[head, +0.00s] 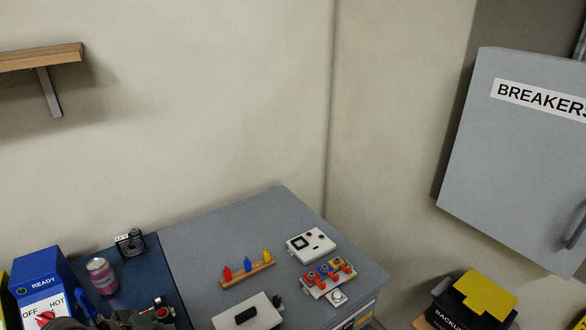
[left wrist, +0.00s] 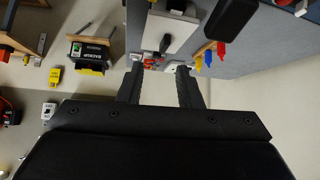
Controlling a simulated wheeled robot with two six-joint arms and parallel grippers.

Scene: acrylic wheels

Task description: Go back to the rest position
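My left gripper (left wrist: 160,88) shows in the left wrist view with its two dark fingers apart and nothing held between them. Several small things on the grey worktop show beyond the fingertips, at a distance. In the head view, dark parts (head: 122,320) show at the bottom left edge, and I cannot tell whether they belong to my arm. My right gripper is in neither view.
A grey worktop (head: 200,240) holds a peg rack (head: 248,274), a white panel (head: 311,245) and a coloured block board (head: 328,278). A BREAKERS cabinet (head: 515,165) hangs right.

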